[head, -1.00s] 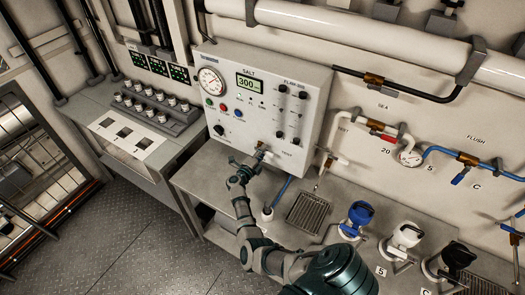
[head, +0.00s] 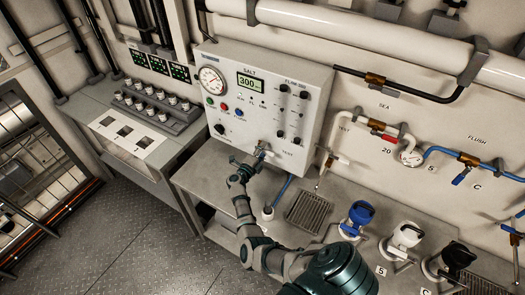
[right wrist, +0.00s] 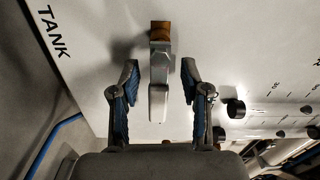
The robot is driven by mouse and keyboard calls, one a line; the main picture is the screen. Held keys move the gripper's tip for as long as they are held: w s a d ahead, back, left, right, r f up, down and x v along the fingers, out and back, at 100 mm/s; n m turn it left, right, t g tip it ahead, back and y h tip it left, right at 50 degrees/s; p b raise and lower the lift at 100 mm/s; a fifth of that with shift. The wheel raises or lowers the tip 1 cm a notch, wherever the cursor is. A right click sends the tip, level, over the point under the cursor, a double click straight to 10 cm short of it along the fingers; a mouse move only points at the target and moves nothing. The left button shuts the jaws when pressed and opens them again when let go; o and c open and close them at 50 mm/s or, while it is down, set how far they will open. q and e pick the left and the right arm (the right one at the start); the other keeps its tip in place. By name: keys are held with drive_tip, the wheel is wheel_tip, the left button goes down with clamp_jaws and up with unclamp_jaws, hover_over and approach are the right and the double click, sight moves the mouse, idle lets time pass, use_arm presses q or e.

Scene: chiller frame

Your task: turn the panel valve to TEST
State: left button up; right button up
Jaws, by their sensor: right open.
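The white control panel (head: 268,100) hangs on the wall, with a gauge and a display reading 300. The panel valve (head: 262,149) is at its lower edge, beside the printed word TEST (head: 287,153). My right gripper (head: 252,158) is at the valve and partly covers it. In the right wrist view the valve's brass stem (right wrist: 160,31) and pale grey lever (right wrist: 158,95) show. The gripper (right wrist: 159,75) is open, one blue-padded finger on each side of the lever, with gaps on both sides. The word TANK (right wrist: 53,30) is printed at the left there. My left gripper is not in view.
A dark round knob (right wrist: 235,108) sticks out right of the right finger. A white pipe (head: 337,150) runs down right of the panel. The bench below holds a drain grate (head: 308,212) and a blue-topped fitting (head: 358,216).

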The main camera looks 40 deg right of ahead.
drive_tip(key=v, duration=1.2)
